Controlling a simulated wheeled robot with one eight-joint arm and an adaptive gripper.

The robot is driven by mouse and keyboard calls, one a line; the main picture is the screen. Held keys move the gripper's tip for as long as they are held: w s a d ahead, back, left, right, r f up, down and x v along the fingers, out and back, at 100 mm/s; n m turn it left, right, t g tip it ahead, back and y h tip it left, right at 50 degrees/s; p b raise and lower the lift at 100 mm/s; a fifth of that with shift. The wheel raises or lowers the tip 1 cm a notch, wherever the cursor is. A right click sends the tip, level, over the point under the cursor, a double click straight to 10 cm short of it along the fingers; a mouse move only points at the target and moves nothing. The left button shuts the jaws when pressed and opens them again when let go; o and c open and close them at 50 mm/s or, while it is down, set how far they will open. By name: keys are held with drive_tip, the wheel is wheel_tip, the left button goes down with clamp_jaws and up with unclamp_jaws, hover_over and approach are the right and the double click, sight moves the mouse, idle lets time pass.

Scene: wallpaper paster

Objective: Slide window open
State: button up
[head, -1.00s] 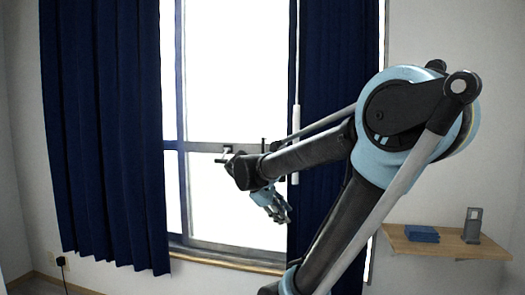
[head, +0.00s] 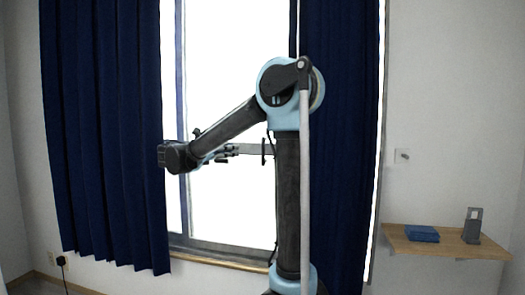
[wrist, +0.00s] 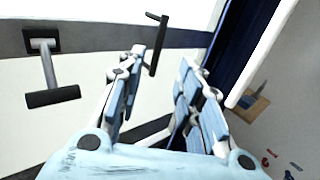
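The window (head: 225,75) has bright white panes, a grey middle rail (head: 255,149) and a sill at the bottom. A black upright bar handle (head: 264,150) stands on the rail; it also shows in the wrist view (wrist: 153,55). My gripper (head: 230,151) is in front of the window, pointing right. In the wrist view my gripper (wrist: 162,62) is open, its fingers apart with nothing clearly held. The bar handle appears beyond the left fingertip; contact cannot be told.
Navy curtains hang at the left (head: 105,130) and right (head: 340,130) of the window. A white rod (wrist: 262,55) hangs by the right curtain. A wooden shelf (head: 400,246) at the right holds a blue stack (head: 422,233) and a grey object (head: 472,226).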

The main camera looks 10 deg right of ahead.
sight(263, 147)
drive_tip(key=x, duration=1.7)
drive_tip(key=shift+w, duration=0.15)
clamp_jaws()
